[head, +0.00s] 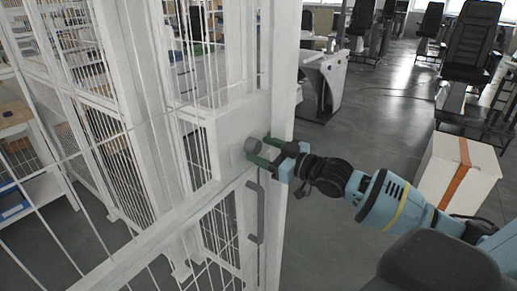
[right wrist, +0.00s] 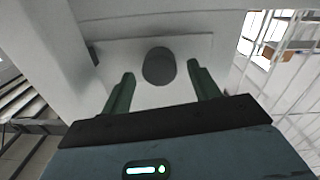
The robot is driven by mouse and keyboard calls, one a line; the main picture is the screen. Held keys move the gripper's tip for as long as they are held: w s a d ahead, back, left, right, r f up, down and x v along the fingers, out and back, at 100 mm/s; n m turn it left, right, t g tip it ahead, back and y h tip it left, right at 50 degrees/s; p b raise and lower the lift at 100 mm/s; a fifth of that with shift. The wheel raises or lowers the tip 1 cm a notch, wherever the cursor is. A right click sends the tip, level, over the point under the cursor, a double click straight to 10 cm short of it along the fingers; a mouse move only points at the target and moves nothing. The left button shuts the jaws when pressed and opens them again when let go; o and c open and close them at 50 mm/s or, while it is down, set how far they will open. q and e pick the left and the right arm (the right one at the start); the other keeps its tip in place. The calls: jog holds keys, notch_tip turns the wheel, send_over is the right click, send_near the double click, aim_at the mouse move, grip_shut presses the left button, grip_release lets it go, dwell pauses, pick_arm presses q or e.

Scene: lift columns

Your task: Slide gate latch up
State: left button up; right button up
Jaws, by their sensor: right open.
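The gate latch shows as a round grey knob (head: 253,146) on a pale plate on the white gate (head: 240,117). In the right wrist view the knob (right wrist: 158,66) sits in front of its light plate (right wrist: 196,46), between the two finger lines. My right gripper (head: 262,152) is at the knob, with its green fingers spread apart on either side of it. In the right wrist view the right gripper (right wrist: 160,90) is open, with a gap between each finger and the knob. My left gripper is not in view.
A grey vertical handle (head: 257,212) is fixed to the gate just below the knob. White mesh fencing fills the left. A white box with an orange stripe (head: 446,182) stands on the floor at right.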

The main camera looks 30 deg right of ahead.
jog(key=shift+x, duration=0.9)
